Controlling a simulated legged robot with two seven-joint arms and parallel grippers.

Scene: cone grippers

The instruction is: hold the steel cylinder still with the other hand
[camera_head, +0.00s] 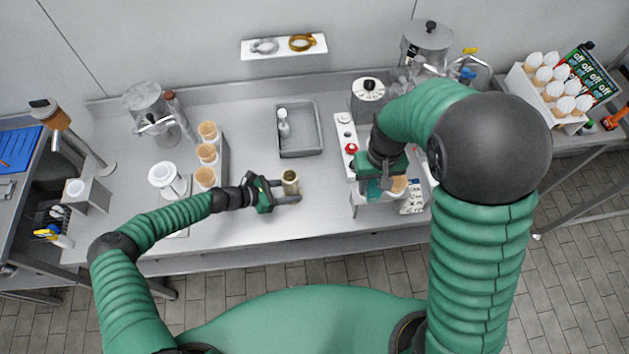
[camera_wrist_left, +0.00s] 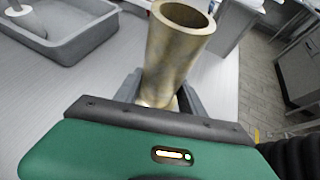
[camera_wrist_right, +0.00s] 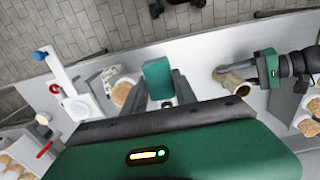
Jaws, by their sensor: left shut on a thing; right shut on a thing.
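The steel cylinder (camera_head: 291,181) is a hollow, open-topped tube with a worn, brassy tint. It stands near the front of the steel bench. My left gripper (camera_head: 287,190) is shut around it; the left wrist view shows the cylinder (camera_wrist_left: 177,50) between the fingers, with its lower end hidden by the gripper. The cylinder (camera_wrist_right: 235,82) also shows in the right wrist view, to the right of my right gripper. My right gripper (camera_wrist_right: 163,98) is shut on a green block (camera_wrist_right: 158,78), over the white stand to the right of the cylinder.
A grey tray (camera_head: 299,153) holding a white bottle (camera_head: 283,123) lies behind the cylinder. A panel with a red button (camera_head: 351,149) stands to the right. The bench between the tray and the cylinder is clear.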

